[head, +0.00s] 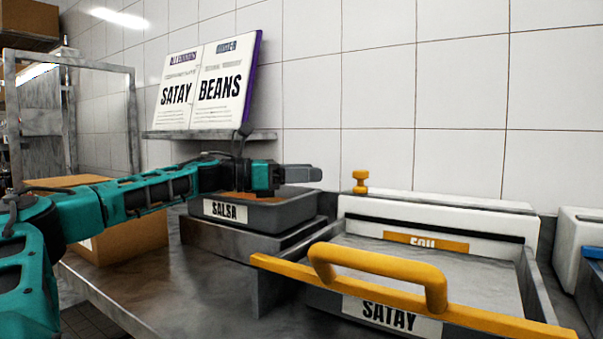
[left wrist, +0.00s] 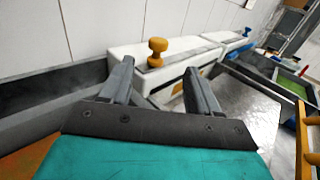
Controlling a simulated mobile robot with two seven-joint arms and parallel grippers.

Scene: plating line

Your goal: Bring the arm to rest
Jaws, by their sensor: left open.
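My left arm (head: 150,190) is teal and reaches in from the left in the head view. Its gripper (head: 300,173) is held level above the grey tub labelled SALSA (head: 262,213) and points right. In the left wrist view the two grey fingers (left wrist: 158,85) stand apart with nothing between them. Beyond them are a white container and its orange knob (left wrist: 157,48). My right gripper is in neither view.
A steel bin labelled SATAY (head: 390,312) stands at the front right, with an orange handle bar (head: 385,268) across it. A white container (head: 430,217) with an orange knob stands behind. An open book (head: 205,88) rests on a wall shelf (head: 215,134). A cardboard box (head: 125,240) is at the left.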

